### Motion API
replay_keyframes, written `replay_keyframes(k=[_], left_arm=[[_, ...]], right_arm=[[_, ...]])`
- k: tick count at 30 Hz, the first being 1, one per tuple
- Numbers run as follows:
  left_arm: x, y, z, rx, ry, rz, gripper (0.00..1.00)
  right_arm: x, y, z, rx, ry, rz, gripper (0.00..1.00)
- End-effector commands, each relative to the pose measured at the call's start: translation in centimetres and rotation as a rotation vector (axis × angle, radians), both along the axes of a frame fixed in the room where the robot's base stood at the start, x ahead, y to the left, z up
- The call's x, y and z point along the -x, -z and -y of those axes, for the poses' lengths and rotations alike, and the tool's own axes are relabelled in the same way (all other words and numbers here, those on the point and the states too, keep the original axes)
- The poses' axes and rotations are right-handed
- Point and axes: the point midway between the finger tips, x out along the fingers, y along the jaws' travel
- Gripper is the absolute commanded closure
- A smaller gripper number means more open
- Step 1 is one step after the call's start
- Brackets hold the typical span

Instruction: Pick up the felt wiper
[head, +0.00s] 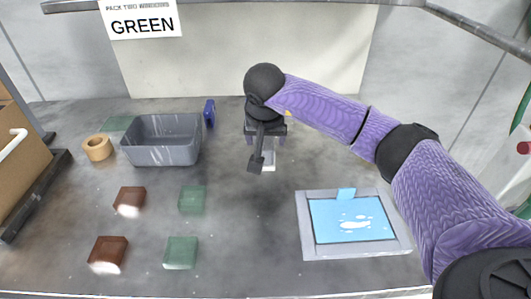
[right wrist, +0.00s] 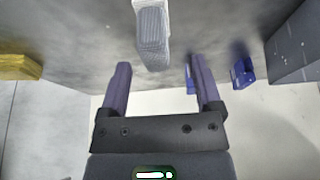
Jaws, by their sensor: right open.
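The felt wiper (head: 269,157) appears as a small pale block on the grey table, partly hidden by my right arm's end. In the right wrist view, the wiper (right wrist: 153,42) has a grey textured face and a paler top. My right gripper (head: 267,140) is over the back middle of the table, close to the wiper. In the right wrist view, the right gripper (right wrist: 160,68) is open, with nothing between its purple fingers. The wiper lies just beyond the fingertips, in line with the gap. My left gripper is not in view.
A grey bin (head: 160,158), tape roll (head: 97,148) and blue object (head: 209,113) stand at back left. Brown blocks (head: 130,200) and green blocks (head: 193,199) lie at front left. A tray with a blue surface (head: 306,243) lies front right. A yellow object (right wrist: 18,67) is left in the wrist view.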

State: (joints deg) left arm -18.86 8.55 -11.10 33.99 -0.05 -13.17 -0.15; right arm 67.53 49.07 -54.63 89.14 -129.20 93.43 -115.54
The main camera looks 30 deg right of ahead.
Motion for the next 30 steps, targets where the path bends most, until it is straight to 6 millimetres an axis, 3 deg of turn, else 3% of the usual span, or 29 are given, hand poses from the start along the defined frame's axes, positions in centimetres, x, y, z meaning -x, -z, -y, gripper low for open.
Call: replay_keyframes(k=[3, 6, 14, 17, 26, 30], left_arm=[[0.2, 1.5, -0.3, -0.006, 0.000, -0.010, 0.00], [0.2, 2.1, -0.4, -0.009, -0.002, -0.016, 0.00], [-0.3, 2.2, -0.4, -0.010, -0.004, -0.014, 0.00], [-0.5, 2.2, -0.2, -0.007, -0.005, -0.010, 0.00], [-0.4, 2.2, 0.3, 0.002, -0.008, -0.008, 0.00], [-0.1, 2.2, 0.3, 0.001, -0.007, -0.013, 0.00]], right_arm=[[-0.6, 2.7, 1.0, 0.000, 0.003, -0.006, 0.18], [-1.2, 4.1, 1.4, -0.001, 0.002, -0.004, 0.18], [-1.4, 4.3, 1.6, 0.001, 0.000, -0.001, 0.18], [-1.4, 4.3, 1.6, 0.001, 0.000, -0.001, 0.35], [-1.4, 4.3, 1.6, 0.000, 0.000, -0.001, 0.98], [-1.4, 4.3, 1.6, 0.001, 0.000, -0.001, 1.00]])
